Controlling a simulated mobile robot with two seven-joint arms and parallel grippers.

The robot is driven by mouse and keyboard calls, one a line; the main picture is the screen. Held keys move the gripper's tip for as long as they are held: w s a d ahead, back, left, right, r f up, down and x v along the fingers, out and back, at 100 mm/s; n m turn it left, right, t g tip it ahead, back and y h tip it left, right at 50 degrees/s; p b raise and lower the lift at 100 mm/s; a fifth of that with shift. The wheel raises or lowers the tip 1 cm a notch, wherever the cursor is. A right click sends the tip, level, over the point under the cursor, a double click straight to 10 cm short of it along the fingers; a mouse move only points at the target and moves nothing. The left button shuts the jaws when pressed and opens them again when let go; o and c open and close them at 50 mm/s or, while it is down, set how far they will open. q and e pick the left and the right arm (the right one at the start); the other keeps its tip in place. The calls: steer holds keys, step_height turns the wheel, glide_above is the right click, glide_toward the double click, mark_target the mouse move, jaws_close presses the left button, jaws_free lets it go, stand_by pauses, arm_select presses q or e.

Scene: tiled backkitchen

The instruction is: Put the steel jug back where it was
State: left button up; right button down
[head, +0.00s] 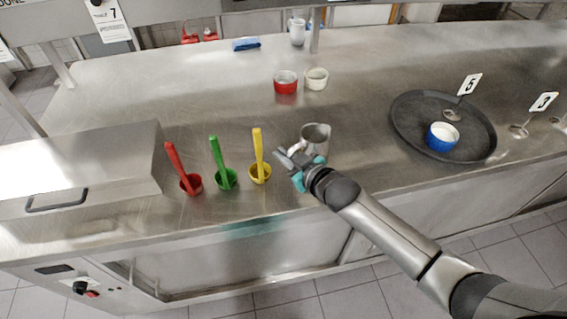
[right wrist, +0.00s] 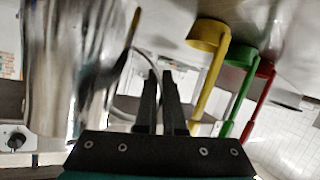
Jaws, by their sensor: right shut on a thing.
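The steel jug (head: 316,136) is at the middle of the steel counter, upright as far as I can see. In the right wrist view the jug (right wrist: 68,70) fills the left side, blurred, with its handle (right wrist: 124,104) running toward the fingers. My right gripper (head: 284,157) is at the jug's near-left side, shut on its handle. The fingers (right wrist: 160,78) show close together in the right wrist view. The gripper hides part of the jug, and I cannot tell whether its base touches the counter. My left gripper is not in view.
Red (head: 191,184), green (head: 226,178) and yellow (head: 260,172) scoops stand left of the jug. Behind are a red ramekin (head: 286,86) and a white one (head: 316,84). A dark round tray (head: 410,118) holds a blue ramekin (head: 443,141) at right.

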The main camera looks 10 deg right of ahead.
steer(key=shift+f, duration=1.4)
steer(key=shift+f+b, duration=0.1)
steer(key=shift+b, duration=0.25)
steer(key=c, duration=1)
jaws_free()
steer(key=shift+s+d, duration=0.1)
steer(key=shift+s, duration=0.1)
steer(key=p+v, duration=0.2)
steer(key=v, duration=0.9)
steer(key=shift+s+d+r, duration=0.2)
steer(key=shift+s, duration=0.05)
